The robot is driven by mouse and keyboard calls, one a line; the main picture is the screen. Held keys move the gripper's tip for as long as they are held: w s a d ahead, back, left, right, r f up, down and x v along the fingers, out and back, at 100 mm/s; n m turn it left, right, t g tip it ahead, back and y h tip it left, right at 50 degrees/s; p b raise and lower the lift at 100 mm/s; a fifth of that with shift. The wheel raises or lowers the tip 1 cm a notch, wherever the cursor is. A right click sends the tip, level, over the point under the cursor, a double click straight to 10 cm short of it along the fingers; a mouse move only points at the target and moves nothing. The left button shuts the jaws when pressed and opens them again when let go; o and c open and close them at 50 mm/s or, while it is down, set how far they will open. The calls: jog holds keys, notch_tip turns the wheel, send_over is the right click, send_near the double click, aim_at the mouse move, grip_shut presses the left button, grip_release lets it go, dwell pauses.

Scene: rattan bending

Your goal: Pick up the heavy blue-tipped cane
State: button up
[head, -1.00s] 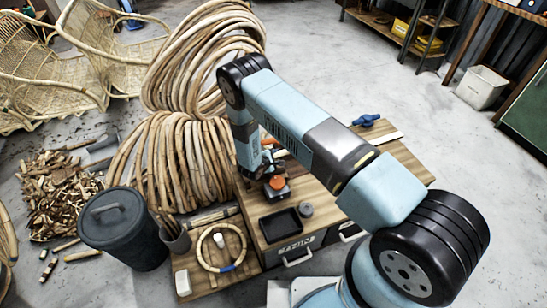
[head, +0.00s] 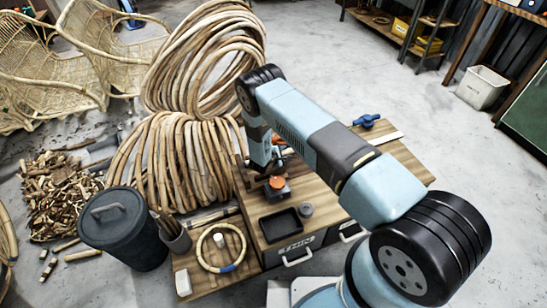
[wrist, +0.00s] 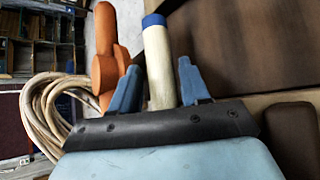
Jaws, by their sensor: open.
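In the wrist view a pale cane with a blue end (wrist: 158,60) runs lengthwise between the two blue fingers of my gripper (wrist: 158,86). The fingers stand apart, with a gap visible on each side of the cane. I cannot tell how deep the cane sits between them. In the head view my gripper is low over the left part of the wooden bench top (head: 330,185), beside an orange-and-black tool (head: 277,184). The arm hides most of that area, and I cannot make out the straight blue-tipped cane there.
An orange-handled object (wrist: 105,55) stands close left of the cane. A black tray (head: 281,224) and a blue tool (head: 366,121) lie on the bench. A pale cane ring with a blue band (head: 228,268) lies on a lower board. Big cane coils (head: 170,165) and a dark bin (head: 122,230) stand left.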

jog(key=shift+c, duration=0.4)
jog(key=c, duration=0.7)
jog(key=shift+r, duration=0.1)
jog(key=shift+r, duration=0.1)
